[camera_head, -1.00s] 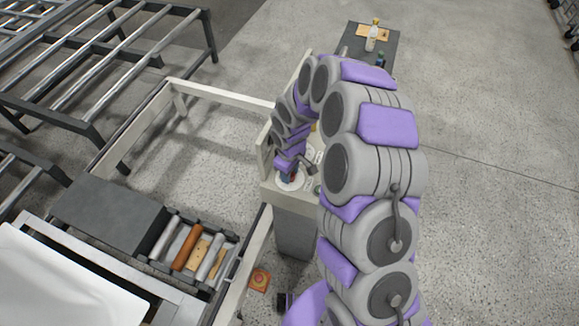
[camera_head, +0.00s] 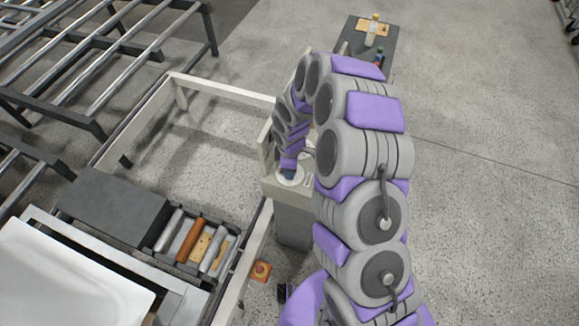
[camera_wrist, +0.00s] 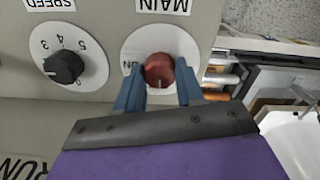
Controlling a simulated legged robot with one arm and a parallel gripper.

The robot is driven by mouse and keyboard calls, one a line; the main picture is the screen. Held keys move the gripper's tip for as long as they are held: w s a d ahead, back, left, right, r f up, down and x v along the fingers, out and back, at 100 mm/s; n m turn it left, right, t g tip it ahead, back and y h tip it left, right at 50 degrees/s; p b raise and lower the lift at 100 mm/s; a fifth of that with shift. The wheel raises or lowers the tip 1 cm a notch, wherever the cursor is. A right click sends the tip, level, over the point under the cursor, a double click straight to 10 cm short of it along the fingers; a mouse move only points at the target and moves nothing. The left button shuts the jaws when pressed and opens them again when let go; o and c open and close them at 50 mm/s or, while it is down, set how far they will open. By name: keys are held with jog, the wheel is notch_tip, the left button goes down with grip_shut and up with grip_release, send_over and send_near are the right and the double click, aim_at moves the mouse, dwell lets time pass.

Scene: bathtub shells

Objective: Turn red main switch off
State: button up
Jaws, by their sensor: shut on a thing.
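The red main switch (camera_wrist: 159,70) is a round red knob on a white dial plate (camera_wrist: 135,47) under the label MAIN, which appears upside down in the wrist view. A white pointer line on the knob faces the bottom of that view. My gripper (camera_wrist: 159,82) is shut on the knob, with one blue finger on each side. In the head view my gripper (camera_head: 288,174) reaches down to the control box (camera_head: 292,197). The knob is hidden there by my gripper. Part of the lettering on the dial plate is covered by the fingers.
A black speed knob (camera_wrist: 63,67) with a numbered dial is left of the main switch in the wrist view. A roller conveyor section (camera_head: 200,248) and a white tub shell (camera_head: 65,275) are left of the box. A grey side table (camera_head: 357,48) with bottles stands behind.

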jog(key=o, duration=1)
jog(key=shift+o, duration=0.2)
notch_tip(320, 180, up, 17)
jog(key=shift+r+p, duration=0.2)
jog(key=shift+p, duration=0.1)
jog(key=shift+w, duration=0.1)
